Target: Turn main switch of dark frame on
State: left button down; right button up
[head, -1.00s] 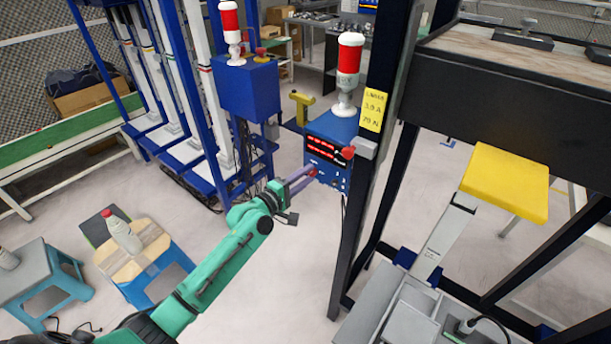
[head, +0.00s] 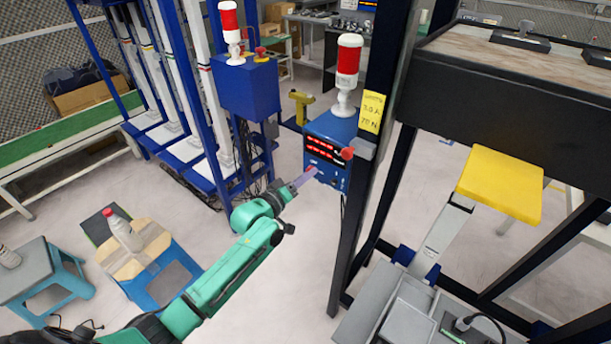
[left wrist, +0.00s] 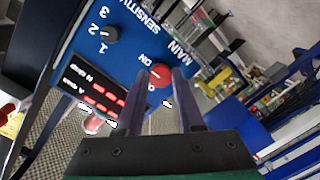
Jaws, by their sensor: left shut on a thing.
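The blue control box (head: 340,128) with lit red displays is beside the dark frame's black post (head: 352,220). In the left wrist view its panel (left wrist: 125,55) reads MAIN, ON and SENSITIVITY. The red main switch knob (left wrist: 160,74) sits between the fingertips of my left gripper (left wrist: 156,78). My left gripper is shut on this knob. The second position mark is partly hidden by a finger, and I cannot tell where the knob points. In the head view my left gripper (head: 311,174) reaches the box's lower front. My right gripper is not in view.
A red-white lamp (head: 347,65) stands on the box, and a red button (head: 347,153) juts out near the post. A second blue box (head: 248,90) on the blue frame stands to the left. Stools (head: 150,255) are at lower left. The floor between is clear.

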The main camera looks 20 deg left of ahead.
pick_arm(q)
jog(key=shift+f+m, duration=0.1)
jog(key=shift+m, duration=0.2)
dwell(0.4)
jog(key=c, duration=0.5)
grip_release()
jog(key=shift+c, duration=0.2)
jog(key=b+v, duration=0.2)
jog(key=v, duration=1.2)
jog(key=shift+s, duration=0.3)
jog(key=shift+a, duration=0.1)
